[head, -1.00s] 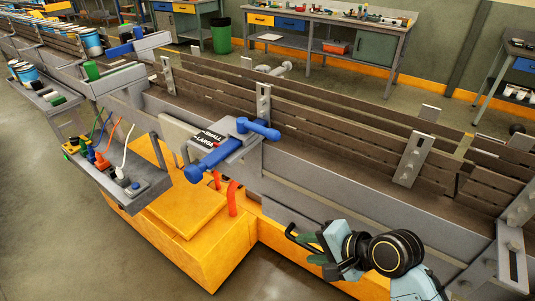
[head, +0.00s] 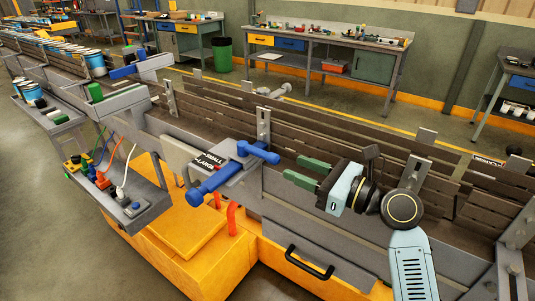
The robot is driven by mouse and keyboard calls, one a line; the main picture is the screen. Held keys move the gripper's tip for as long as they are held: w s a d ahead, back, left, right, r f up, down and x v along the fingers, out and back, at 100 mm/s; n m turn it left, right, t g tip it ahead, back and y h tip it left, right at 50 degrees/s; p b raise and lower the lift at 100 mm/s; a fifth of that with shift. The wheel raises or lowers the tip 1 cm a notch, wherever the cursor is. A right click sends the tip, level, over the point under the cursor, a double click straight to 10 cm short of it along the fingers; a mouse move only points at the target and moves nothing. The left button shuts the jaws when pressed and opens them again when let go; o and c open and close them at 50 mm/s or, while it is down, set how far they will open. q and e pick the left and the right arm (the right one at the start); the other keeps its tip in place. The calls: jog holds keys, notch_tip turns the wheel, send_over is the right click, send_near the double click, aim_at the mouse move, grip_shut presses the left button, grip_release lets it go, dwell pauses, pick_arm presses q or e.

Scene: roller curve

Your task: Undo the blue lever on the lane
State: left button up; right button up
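A blue lever (head: 258,152) sits on a grey bracket at the near side of the lane (head: 330,142), by a black label reading SMALL and LARGE (head: 209,160). A blue rod (head: 216,180) runs from it toward the lower left. My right gripper (head: 298,169) is over the lane's near edge, just right of the lever. Its two green fingers point left toward the lever, with a gap between them, empty and apart from the lever. My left gripper is not in view.
A second blue lever (head: 128,70) is farther along the lane at the left. A cable tray (head: 130,209) hangs at the near left. An orange base (head: 205,245) with a black handle (head: 308,264) lies below. Upright slotted brackets (head: 413,174) stand along the lane.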

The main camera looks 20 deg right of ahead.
aim_at(267, 153)
jog(key=x, duration=0.8)
jog(key=shift+w+a+p, duration=0.3)
grip_shut()
